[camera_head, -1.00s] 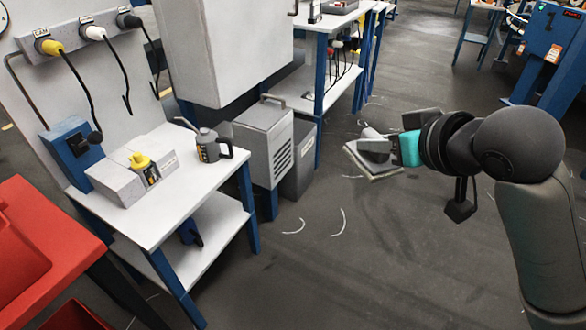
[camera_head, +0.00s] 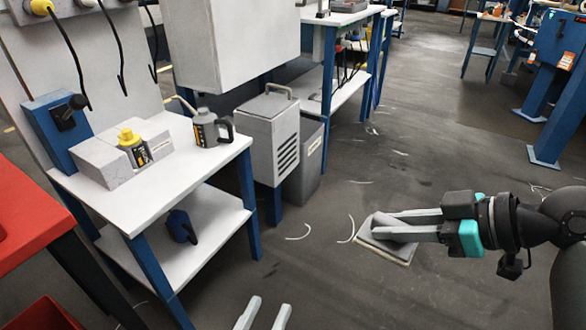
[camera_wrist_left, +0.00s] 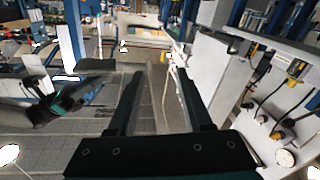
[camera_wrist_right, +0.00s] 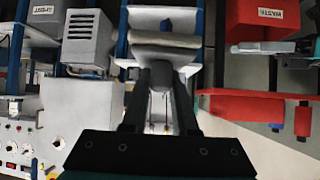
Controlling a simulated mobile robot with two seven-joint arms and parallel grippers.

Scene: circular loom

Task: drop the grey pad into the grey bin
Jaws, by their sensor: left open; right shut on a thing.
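My right gripper (camera_head: 388,227) is shut on the grey pad (camera_head: 385,247), a flat, tilted pad with a pale edge, held over the floor. The pad also shows between the fingertips in the right wrist view (camera_wrist_right: 165,42). The grey bin (camera_head: 309,165) stands on the floor just right of the light grey vented box, partly hidden by it. The pad is to the right of the bin and nearer to me. My left gripper (camera_head: 266,306) shows only its two finger ends at the bottom edge; it is open and empty, also in the left wrist view (camera_wrist_left: 158,75).
The vented box (camera_head: 270,135) with a handle stands left of the bin. A white bench (camera_head: 185,165) holds a grey can (camera_head: 208,128) and a yellow-capped bottle (camera_head: 133,148). A red table (camera_head: 30,215) is at the left. Open floor with pale scraps lies around the pad.

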